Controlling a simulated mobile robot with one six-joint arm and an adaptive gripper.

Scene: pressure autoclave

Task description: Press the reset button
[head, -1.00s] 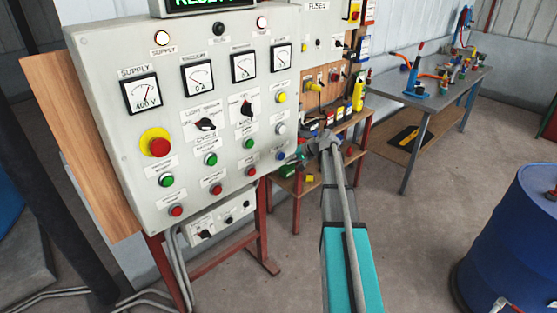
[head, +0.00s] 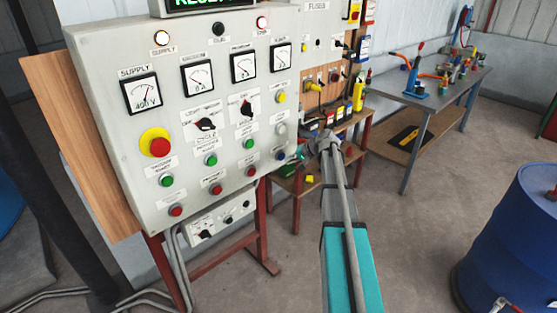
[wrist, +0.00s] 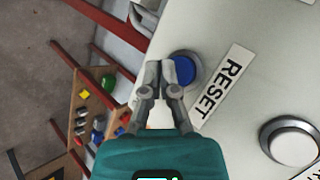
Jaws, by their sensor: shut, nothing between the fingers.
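The blue reset button (wrist: 185,70) has a grey ring and sits on the pale panel, with a "RESET" label (wrist: 217,84) beside it in the wrist view. In the head view the blue button (head: 280,155) is at the lower right of the panel. My gripper (wrist: 160,68) is shut and empty. Its fingertips overlap the left edge of the button's ring in the wrist view; I cannot tell whether they touch it. In the head view my gripper (head: 297,156) is just right of the button.
A white button (wrist: 292,142) lies near the reset button. The control panel (head: 110,80) carries several other buttons, dials and an emergency stop (head: 159,146). A wooden shelf (head: 345,125) stands behind my gripper. A blue barrel (head: 510,240) stands at right on open floor.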

